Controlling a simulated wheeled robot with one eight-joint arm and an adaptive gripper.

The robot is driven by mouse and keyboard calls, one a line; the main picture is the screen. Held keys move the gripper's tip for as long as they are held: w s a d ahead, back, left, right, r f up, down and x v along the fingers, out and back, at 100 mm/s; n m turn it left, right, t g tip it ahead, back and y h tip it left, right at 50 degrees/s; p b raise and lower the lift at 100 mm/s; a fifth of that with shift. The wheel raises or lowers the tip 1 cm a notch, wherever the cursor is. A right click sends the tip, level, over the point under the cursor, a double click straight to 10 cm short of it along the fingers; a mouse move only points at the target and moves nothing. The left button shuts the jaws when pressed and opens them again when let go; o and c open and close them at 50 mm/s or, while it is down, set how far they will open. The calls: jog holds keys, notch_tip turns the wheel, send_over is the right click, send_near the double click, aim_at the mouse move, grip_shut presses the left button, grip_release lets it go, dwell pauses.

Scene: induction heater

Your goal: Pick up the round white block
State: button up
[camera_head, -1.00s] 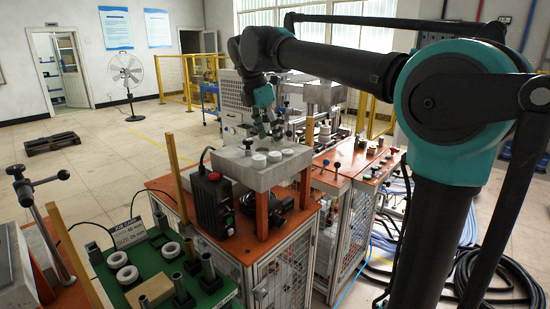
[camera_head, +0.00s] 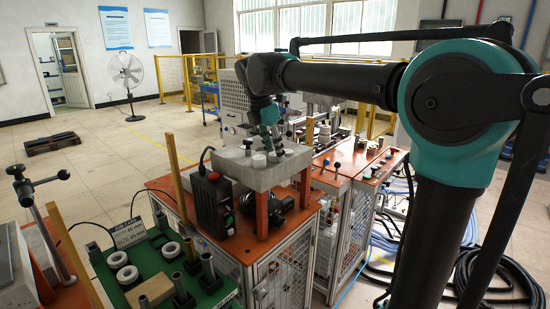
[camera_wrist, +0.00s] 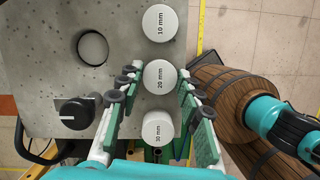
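Three round white blocks stand in a row on a grey slab (camera_wrist: 40,50) in the wrist view: one marked 10 mm (camera_wrist: 160,22), one marked 20 mm (camera_wrist: 160,76) and one marked 30 mm (camera_wrist: 157,128). My gripper (camera_wrist: 158,80) is open and empty. Its fingertips appear on either side of the 20 mm block, with gaps showing; I cannot tell its height over the slab. The 30 mm block shows between the fingers, nearer my palm. In the head view my gripper (camera_head: 269,145) hangs over the slab (camera_head: 240,167) and partly hides the blocks.
The slab has a round hole (camera_wrist: 93,47) and a black knob (camera_wrist: 75,114). A brown barrel-like shape (camera_wrist: 222,95) lies right of my gripper. A black control box (camera_head: 212,203) stands below the slab. A green tray (camera_head: 150,268) with white rings is at lower left.

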jog(key=c, duration=0.6)
jog(key=shift+r, duration=0.1)
jog(key=shift+c, duration=0.2)
notch_tip(320, 180, up, 27)
jog(key=shift+r, duration=0.2)
dwell(0.6)
jog(key=shift+f, duration=0.1)
